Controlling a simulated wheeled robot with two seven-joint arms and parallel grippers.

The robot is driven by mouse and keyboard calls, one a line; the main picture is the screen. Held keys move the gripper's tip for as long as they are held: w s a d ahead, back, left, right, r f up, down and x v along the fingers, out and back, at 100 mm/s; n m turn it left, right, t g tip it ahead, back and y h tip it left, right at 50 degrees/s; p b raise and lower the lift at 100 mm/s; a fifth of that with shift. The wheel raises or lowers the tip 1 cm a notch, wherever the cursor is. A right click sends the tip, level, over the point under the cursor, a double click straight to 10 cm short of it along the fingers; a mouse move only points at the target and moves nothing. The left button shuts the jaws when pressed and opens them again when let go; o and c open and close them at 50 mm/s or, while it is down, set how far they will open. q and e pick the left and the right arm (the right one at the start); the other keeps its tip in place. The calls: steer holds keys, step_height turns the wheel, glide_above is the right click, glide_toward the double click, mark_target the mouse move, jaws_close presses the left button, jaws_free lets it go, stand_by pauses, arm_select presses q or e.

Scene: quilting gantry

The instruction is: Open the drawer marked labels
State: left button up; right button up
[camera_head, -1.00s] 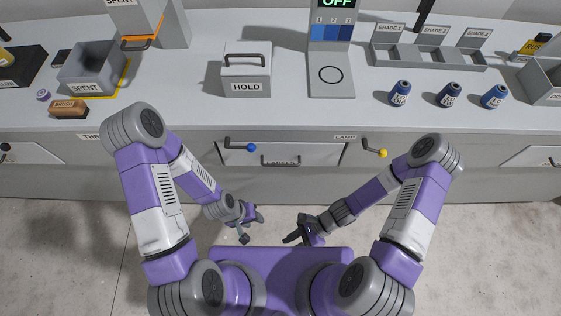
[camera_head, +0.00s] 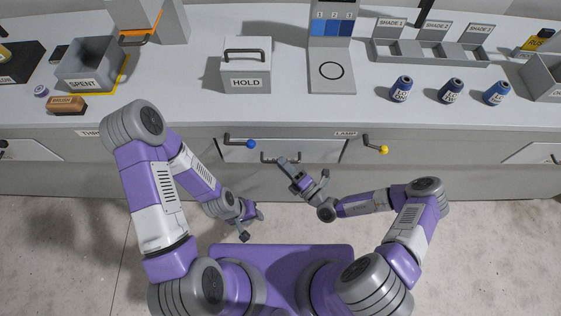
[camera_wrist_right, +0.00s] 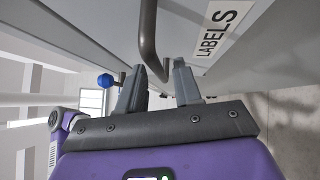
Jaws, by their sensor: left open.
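The labels drawer (camera_head: 318,149) is a pale front panel below the counter edge and looks closed. Its grey bar handle (camera_head: 268,158) is partly covered by my right gripper (camera_head: 286,165) in the head view. In the right wrist view the LABELS plate (camera_wrist_right: 220,32) is beside the handle (camera_wrist_right: 148,40). My right gripper (camera_wrist_right: 157,83) is open there, its fingers on either side of the handle's near part; whether they touch it I cannot tell. My left gripper (camera_head: 254,225) is open and empty, low in front of the counter, away from the drawer.
A lever with a blue knob (camera_head: 251,144) sticks out left of the handle; the blue knob also shows in the wrist view (camera_wrist_right: 105,81). A lever with a yellow knob (camera_head: 384,149) is to the right, by the LAMP label (camera_head: 346,133). A HOLD box (camera_head: 246,72) stands on the counter above.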

steer(key=shift+x, duration=1.1)
steer(key=shift+c, duration=0.3)
jaws_close()
